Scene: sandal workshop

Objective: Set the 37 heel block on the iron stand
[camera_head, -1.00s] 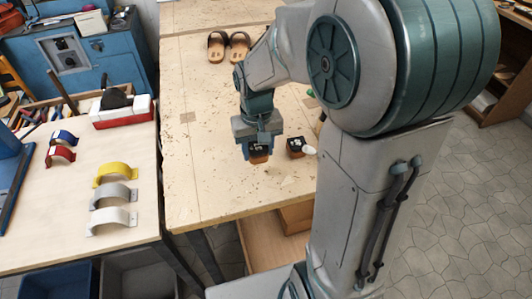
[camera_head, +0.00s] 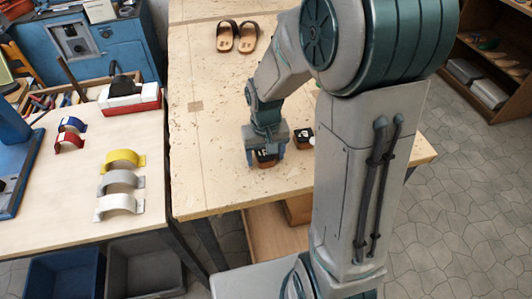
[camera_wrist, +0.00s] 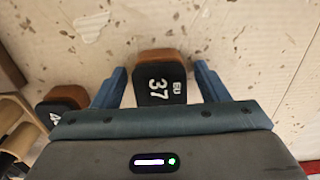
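The 37 heel block (camera_head: 264,160) has a brown body and a black top marked "EU 37", legible in the wrist view (camera_wrist: 160,85). It stands on the wooden bench. My gripper (camera_head: 266,152) is low over it, with one blue finger on each side in the wrist view (camera_wrist: 160,84). Narrow gaps show between fingers and block, so the gripper looks open around it. A second black-topped heel block (camera_head: 302,138) stands to the right; its number is partly hidden in the wrist view (camera_wrist: 62,103). I cannot clearly identify the iron stand.
A pair of sandals (camera_head: 237,37) lies farther back on the bench (camera_head: 215,130). The left table (camera_head: 50,180) carries yellow (camera_head: 122,160), grey, white, red and blue arches and a red-and-white box (camera_head: 130,100) with a dark object on it. The bench left of my gripper is mostly clear.

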